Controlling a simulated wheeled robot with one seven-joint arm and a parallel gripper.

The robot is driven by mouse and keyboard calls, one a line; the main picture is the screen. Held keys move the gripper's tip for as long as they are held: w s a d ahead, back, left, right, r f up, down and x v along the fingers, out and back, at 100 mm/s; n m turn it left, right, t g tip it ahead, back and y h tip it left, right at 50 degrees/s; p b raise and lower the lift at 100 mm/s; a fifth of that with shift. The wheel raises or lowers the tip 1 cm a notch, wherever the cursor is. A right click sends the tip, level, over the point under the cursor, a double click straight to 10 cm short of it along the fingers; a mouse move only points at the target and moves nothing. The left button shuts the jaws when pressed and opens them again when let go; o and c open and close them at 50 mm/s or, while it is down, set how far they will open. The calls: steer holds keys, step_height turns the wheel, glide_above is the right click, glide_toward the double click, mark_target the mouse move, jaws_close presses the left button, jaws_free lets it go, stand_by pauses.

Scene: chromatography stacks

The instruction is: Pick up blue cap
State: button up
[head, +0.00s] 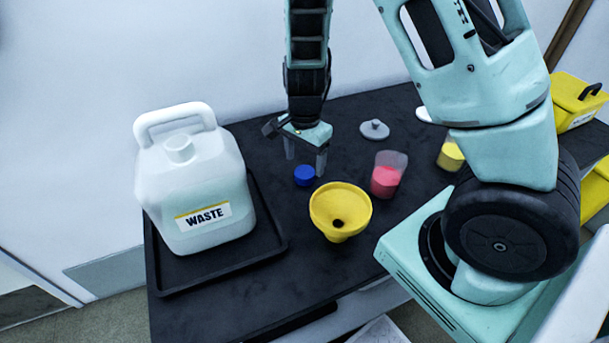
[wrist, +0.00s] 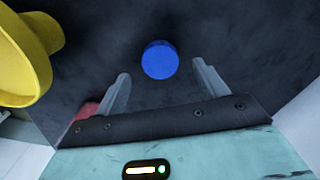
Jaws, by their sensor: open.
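The blue cap (head: 304,176) is a small round cap lying on the black table top. My gripper (head: 305,164) is open and hangs just above and behind it in the head view. In the wrist view the blue cap (wrist: 160,60) lies beyond the fingertips, roughly centred between the two fingers of my gripper (wrist: 161,72). Nothing is held between the fingers. I cannot tell the exact height of the fingertips over the table.
A yellow funnel (head: 340,209) stands close in front and right of the cap. A red-filled beaker (head: 388,176) and a grey lid (head: 375,129) are to the right. A white WASTE jug (head: 193,184) stands on a black tray (head: 274,247) at left. A yellow-filled container (head: 451,155) is farther right.

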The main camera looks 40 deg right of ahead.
mark_target(305, 171)
step_height(305, 171, down, 3)
steer(key=shift+d+f, duration=0.1)
steer(key=shift+f, duration=0.1)
steer(key=c, duration=1.1)
steer(key=shift+o, duration=0.2)
steer(key=shift+r, duration=0.1)
